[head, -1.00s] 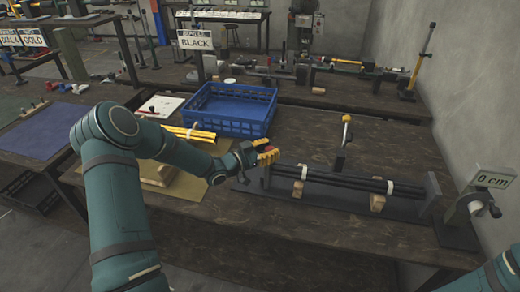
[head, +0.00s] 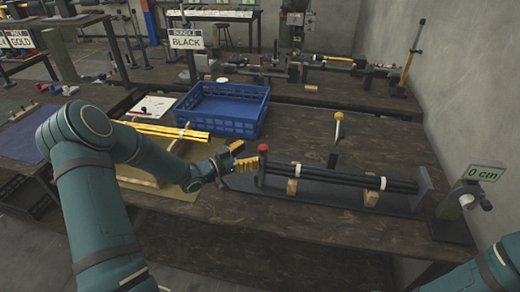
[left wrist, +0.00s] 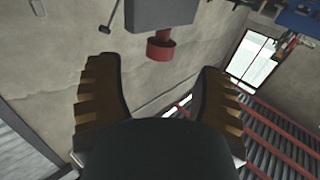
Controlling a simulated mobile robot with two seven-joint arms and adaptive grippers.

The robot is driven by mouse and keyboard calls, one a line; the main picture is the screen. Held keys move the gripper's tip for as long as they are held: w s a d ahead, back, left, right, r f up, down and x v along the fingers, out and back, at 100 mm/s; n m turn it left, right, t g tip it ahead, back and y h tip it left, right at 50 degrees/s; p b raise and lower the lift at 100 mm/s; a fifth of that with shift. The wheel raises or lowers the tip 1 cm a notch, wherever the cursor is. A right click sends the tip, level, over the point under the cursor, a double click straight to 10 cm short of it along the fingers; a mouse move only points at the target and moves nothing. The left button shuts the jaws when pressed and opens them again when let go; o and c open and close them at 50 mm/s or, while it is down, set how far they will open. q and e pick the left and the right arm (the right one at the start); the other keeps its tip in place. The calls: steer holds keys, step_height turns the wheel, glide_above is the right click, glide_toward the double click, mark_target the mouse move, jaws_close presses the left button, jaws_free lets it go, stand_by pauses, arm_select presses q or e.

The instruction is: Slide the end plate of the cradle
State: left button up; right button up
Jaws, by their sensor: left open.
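The cradle (head: 330,204) is a long dark base at the right of the bench in the head view. Black rods (head: 335,177) with white bands lie in it on wooden supports. Its left end plate (head: 262,169) stands at the rods' left end, with a red knob (head: 263,149) on top. My left gripper (head: 243,158) is open and empty, just left of the end plate and apart from the knob. The left wrist view shows its two spread fingers (left wrist: 158,98) and a red round piece (left wrist: 160,47) beyond them. My right gripper is out of view.
A grey upright (head: 424,190) closes the cradle's right end, beside a "0 cm" display (head: 485,173). A yellow-topped lever (head: 338,127) stands behind the rods. A blue crate (head: 222,108) and yellow rods (head: 160,131) are at the left.

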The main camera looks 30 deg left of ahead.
arm_select(q)
steer(key=v, duration=0.6)
steer(key=shift+s+a, duration=0.15)
steer(key=shift+s, duration=0.05)
